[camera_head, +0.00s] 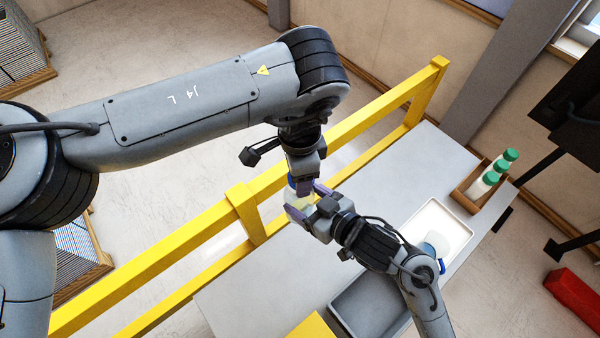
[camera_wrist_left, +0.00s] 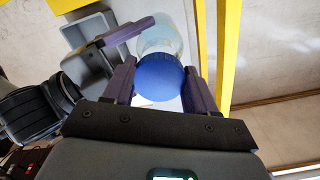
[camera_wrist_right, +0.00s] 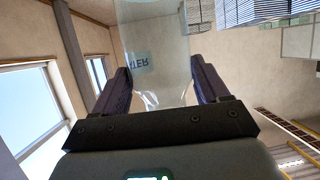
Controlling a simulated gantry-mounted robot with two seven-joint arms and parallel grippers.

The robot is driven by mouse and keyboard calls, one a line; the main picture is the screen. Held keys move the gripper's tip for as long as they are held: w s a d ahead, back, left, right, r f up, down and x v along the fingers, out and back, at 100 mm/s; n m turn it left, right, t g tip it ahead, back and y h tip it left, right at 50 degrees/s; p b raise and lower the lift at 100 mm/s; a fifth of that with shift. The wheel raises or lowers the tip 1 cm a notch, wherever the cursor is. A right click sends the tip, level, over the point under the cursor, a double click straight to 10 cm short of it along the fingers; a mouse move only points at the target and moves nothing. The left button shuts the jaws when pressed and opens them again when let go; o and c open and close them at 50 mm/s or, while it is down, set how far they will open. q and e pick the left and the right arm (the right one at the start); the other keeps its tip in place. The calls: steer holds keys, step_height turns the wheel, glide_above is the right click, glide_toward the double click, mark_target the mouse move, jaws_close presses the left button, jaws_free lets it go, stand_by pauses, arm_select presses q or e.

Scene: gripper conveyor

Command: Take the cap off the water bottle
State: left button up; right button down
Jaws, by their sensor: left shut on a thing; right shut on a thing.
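The water bottle (camera_head: 296,201) is clear, with a blue cap (camera_wrist_left: 160,78), and is held in the air above the yellow rail and near the table's edge. My left gripper (camera_head: 305,181) comes from above and is shut on the cap, one finger on each side. My right gripper (camera_head: 309,206) is shut around the bottle body below the cap. In the right wrist view the clear bottle (camera_wrist_right: 155,70) stands between the fingers, with part of its label lettering showing. The cap sits at the bottle's top; the fingers hide much of both in the head view.
A white tray (camera_head: 462,222) on the grey table (camera_head: 365,205) holds a clear item with blue on it. A wooden crate (camera_head: 463,197) behind it holds green-capped bottles. A grey bin (camera_head: 345,308) is in front. The yellow rail (camera_head: 375,113) runs along the table's left side.

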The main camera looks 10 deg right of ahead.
arm_select(q)
steer(key=shift+r, duration=2)
arm_select(e)
steer(key=shift+r, duration=0.1)
